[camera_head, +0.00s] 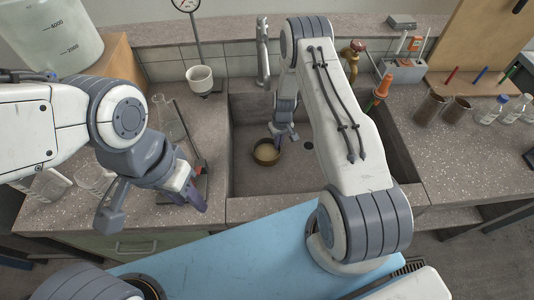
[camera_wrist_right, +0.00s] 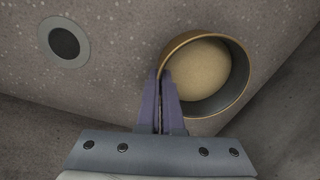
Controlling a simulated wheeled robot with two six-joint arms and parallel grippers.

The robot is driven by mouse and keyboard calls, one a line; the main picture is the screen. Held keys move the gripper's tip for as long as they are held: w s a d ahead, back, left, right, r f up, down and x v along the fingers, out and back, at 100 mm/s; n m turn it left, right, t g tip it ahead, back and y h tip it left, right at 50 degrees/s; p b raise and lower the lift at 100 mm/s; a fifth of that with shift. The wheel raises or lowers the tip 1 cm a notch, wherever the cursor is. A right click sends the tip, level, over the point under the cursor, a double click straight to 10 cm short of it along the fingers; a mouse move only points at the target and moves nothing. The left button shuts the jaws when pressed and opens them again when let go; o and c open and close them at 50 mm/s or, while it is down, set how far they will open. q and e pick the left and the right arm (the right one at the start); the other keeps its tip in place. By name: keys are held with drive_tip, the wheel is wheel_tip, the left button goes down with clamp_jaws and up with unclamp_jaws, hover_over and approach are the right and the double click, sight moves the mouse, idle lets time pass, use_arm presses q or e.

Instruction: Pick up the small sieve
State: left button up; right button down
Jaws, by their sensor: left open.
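The small sieve (camera_head: 266,154) is a round pan with a brass-coloured rim and a pale mesh bottom, inside the sink at centre. In the right wrist view the sieve (camera_wrist_right: 208,75) is at the fingertips, right of centre. My right gripper (camera_head: 284,131) reaches down into the sink at the sieve's right side. In the wrist view its purple fingers (camera_wrist_right: 160,85) are close together with the sieve's near wall between them, one inside and one outside. Whether the sieve is clear of the sink floor I cannot tell. My left gripper (camera_head: 153,208) is open and empty at the counter's front edge.
The sink (camera_head: 243,184) has a drain hole (camera_head: 308,145), and a tap (camera_head: 263,50) behind it. Glass flasks (camera_head: 168,118) and a stand with a white cup (camera_head: 200,80) are left. Brown beakers (camera_head: 429,107) and bottles (camera_head: 490,112) stand right.

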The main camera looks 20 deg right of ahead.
idle(0.5)
drive_tip(key=shift+r, duration=0.5)
drive_tip(key=r, duration=0.3)
drive_tip(key=shift+s+d+r+b, duration=0.3)
drive_tip(key=shift+d+b, duration=0.05)
drive_tip(key=shift+b, duration=0.05)
drive_tip(key=s+d+r+b, duration=0.1)
drive_tip(key=s+d+r, duration=0.5)
drive_tip(key=s, duration=0.2)
drive_tip(key=shift+s+d+r, duration=0.25)
drive_tip(key=shift+d, duration=0.15)
